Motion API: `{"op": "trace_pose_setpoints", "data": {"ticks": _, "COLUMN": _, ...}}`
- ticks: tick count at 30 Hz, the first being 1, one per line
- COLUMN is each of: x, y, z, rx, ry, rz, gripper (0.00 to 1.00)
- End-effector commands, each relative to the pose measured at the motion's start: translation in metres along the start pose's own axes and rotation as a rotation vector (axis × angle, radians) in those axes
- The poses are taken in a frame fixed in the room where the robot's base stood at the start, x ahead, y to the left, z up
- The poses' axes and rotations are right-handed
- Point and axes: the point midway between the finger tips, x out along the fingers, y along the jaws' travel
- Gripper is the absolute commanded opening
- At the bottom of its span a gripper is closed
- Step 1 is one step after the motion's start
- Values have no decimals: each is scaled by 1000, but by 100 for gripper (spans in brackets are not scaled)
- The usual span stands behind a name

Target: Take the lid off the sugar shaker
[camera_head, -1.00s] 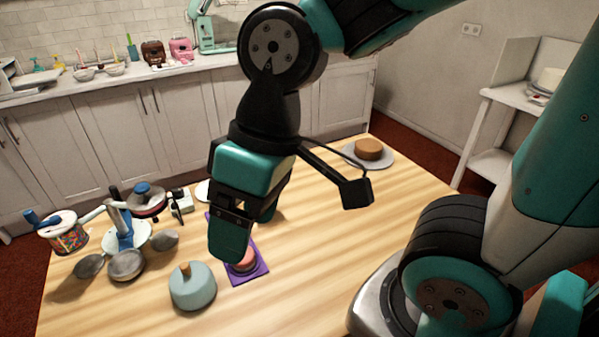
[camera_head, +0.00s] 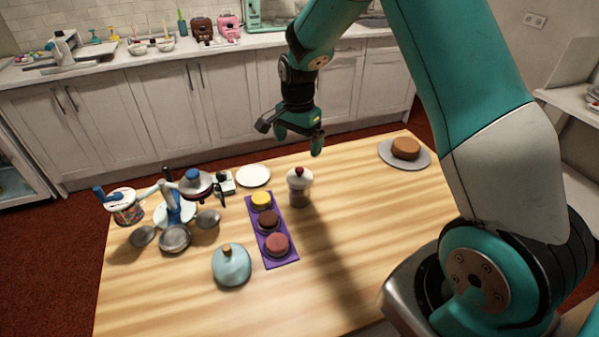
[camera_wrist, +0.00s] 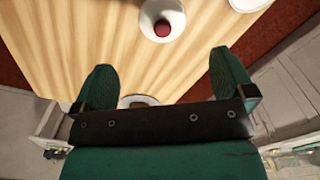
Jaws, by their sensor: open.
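The sugar shaker (camera_head: 298,194) stands upright on the wooden table, right of the purple mat. Its white domed lid (camera_head: 300,177) with a red knob sits on top of its body. In the wrist view the lid (camera_wrist: 174,12) and red knob (camera_wrist: 162,28) show from above at the top edge, beyond my fingertips; the body is mostly hidden. My gripper (camera_head: 300,142) is above and behind the shaker, apart from it. In the wrist view my gripper (camera_wrist: 161,68) has its two fingers spread wide with nothing between them.
A purple mat (camera_head: 284,257) with three small round cakes lies left of the shaker. A blue-grey domed pot (camera_head: 231,266), a stand with pans (camera_head: 175,213) and a white plate (camera_head: 253,175) are further left. A cake on a grey plate (camera_head: 417,160) is at the right. The table's front right is clear.

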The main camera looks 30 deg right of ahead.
Motion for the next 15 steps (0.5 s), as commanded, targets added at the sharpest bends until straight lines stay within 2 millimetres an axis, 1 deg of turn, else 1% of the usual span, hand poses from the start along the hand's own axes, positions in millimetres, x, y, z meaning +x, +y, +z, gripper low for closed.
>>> {"op": "trace_pose_setpoints", "data": {"ticks": 3, "x": 25, "y": 1, "z": 1, "rx": -2, "ry": -3, "rz": 5, "gripper": 100}}
{"op": "trace_pose_setpoints", "data": {"ticks": 6, "x": 44, "y": 1, "z": 1, "rx": -3, "ry": -2, "rz": 3, "gripper": 100}}
{"op": "trace_pose_setpoints", "data": {"ticks": 9, "x": 56, "y": 0, "z": 1, "rx": -3, "ry": -1, "rz": 1, "gripper": 100}}
{"op": "trace_pose_setpoints", "data": {"ticks": 15, "x": 68, "y": 0, "z": 0, "rx": -3, "ry": -1, "rz": 0, "gripper": 100}}
